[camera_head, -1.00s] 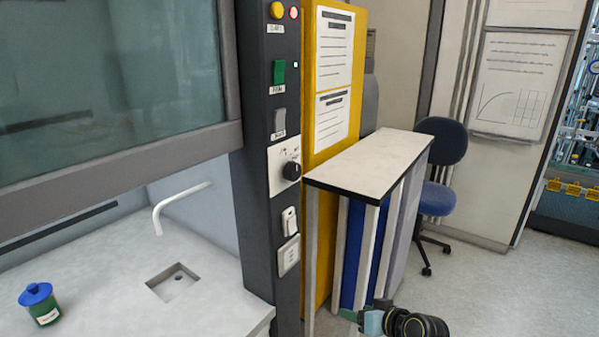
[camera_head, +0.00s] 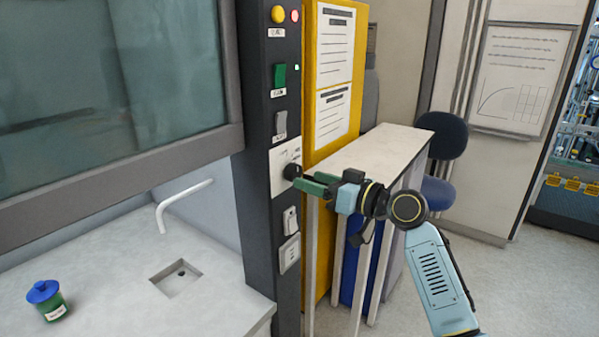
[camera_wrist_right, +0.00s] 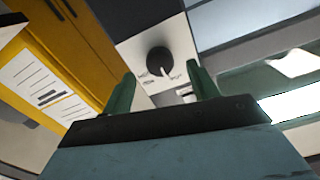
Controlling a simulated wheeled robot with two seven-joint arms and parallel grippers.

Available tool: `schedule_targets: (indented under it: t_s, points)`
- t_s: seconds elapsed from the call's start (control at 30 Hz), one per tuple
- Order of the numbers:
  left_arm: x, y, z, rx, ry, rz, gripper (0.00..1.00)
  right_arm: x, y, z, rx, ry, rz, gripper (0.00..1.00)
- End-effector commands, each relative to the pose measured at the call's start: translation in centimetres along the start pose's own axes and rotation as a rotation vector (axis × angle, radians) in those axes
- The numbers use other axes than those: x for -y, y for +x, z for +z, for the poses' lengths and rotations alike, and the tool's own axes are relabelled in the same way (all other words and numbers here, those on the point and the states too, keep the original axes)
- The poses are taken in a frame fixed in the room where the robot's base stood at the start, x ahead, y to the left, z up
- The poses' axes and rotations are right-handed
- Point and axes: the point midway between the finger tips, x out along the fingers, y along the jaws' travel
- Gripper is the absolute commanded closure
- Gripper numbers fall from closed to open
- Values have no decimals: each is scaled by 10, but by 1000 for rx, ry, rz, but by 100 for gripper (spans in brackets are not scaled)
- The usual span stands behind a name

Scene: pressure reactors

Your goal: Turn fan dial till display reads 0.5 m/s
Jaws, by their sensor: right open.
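The fan dial (camera_head: 291,171) is a black knob on a white plate on the dark control post of the fume hood. It also shows in the right wrist view (camera_wrist_right: 159,61), with a pale pointer line and small print around it. My right gripper (camera_head: 305,182) has green fingers and is level with the dial, just right of it. In the wrist view, the open fingers (camera_wrist_right: 162,88) are spread below the knob, with nothing between them. Whether they touch it I cannot tell. No readable speed display shows. My left gripper is not in view.
A narrow white-topped table (camera_head: 375,146) stands right of the post, under my right arm. A yellow cabinet (camera_head: 322,120) is behind. A blue-lidded jar (camera_head: 46,300) stands on the hood worktop.

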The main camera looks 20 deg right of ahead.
Motion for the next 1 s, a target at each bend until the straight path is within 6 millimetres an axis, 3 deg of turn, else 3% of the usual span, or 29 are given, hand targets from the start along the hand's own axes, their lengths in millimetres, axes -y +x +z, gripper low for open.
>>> schedule_targets:
  t_s: [0.1,0.3,0.67,1.0]
  points:
    - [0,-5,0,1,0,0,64,1,22,-2,-1,2,-1,41]
    - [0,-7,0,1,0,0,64,0,41,0,0,0,1,41]
    - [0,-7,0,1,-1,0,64,-1,45,1,1,-1,2,41]
    - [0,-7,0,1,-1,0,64,-1,44,1,1,-1,2,85]
